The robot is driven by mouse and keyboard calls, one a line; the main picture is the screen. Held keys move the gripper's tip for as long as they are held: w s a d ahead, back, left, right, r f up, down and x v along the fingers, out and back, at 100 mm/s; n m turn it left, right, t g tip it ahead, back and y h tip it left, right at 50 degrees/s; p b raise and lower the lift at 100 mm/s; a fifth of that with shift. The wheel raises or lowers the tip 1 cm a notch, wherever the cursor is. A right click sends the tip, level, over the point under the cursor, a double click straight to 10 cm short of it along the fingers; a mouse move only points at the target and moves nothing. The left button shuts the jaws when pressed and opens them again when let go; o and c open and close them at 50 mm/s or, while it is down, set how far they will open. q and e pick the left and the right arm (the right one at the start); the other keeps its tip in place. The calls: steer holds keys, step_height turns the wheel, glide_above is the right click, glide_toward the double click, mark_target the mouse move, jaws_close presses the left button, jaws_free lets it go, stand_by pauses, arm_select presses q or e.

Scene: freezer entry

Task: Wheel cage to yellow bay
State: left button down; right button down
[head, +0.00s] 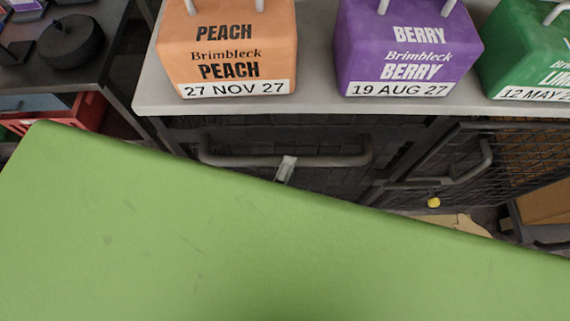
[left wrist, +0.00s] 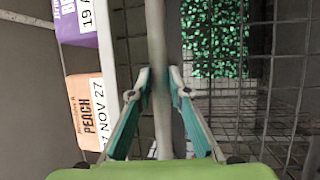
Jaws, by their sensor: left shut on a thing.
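A grey bar handle (head: 225,160) runs across a dark cage front below the pale counter in the head view. A pale fingertip of my left gripper (head: 286,169) shows on this bar; a large green surface in front hides the rest of the gripper. In the left wrist view the two teal-padded fingers of my left gripper (left wrist: 159,78) close around the bar (left wrist: 158,35), with wire mesh (left wrist: 275,85) behind it. A second bar handle (head: 462,178) shows on a mesh cage to the right. My right gripper and the yellow bay are not in view.
The pale counter (head: 320,108) holds a peach tub (head: 226,50), a purple berry tub (head: 405,50) and a green tub (head: 530,50). A small yellow round thing (head: 433,202) hangs by the right mesh. A red crate (head: 85,125) stands under a dark table at left.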

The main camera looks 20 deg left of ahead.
arm_select(q)
steer(key=c, duration=1.9)
jaws_free()
steer(key=shift+d+r, duration=0.15)
steer(key=shift+r, duration=0.3)
steer(key=d+v, duration=0.1)
steer(key=v, duration=0.6)
steer(key=shift+s+a+f, duration=0.2)
steer(key=shift+s+a, duration=0.25)
